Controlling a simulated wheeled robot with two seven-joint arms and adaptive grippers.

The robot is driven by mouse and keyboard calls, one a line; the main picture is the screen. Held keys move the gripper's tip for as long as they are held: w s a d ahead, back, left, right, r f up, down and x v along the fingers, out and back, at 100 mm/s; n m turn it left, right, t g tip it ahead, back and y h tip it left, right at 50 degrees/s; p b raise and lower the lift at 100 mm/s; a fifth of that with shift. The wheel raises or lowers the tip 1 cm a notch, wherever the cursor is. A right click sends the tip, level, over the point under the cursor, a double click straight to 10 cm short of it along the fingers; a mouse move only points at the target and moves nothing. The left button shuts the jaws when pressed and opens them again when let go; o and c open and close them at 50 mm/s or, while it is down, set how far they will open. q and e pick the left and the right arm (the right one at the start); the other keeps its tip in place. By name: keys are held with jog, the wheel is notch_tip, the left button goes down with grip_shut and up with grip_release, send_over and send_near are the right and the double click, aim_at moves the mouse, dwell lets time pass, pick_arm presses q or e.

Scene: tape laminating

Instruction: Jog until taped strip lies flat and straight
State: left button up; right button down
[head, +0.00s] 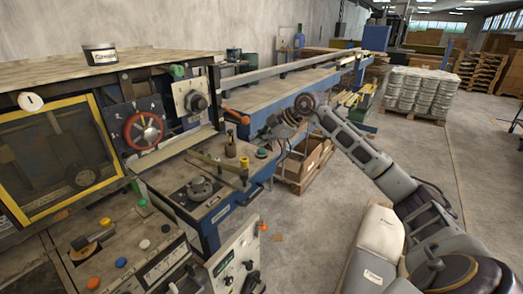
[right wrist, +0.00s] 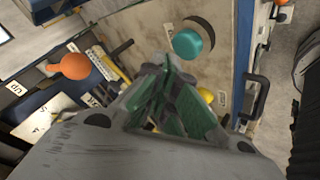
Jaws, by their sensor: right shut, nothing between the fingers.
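My right gripper (head: 268,136) is at the front right corner of the machine's work table, just above a green button (head: 262,153). In the right wrist view, its green-padded fingers (right wrist: 172,90) are shut and empty. The teal-green button (right wrist: 187,43) shows just beyond the fingertips; I cannot tell whether they touch it. A pale flat band (head: 172,150) crosses the machine below the red handwheel (head: 143,131). I cannot tell whether it is the taped strip, and no tape is clear on it. My left gripper is not in view.
An orange knob (right wrist: 75,65) and a yellow button (right wrist: 205,96) lie near the fingers. A control box (head: 235,265) with dials stands at the front. A carton (head: 305,160) sits on a pallet right of the table.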

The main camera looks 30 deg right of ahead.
aim_at(260, 151)
jog(key=shift+r, duration=0.15)
jog(key=shift+r+p, duration=2.15)
jog(key=shift+r, duration=0.25)
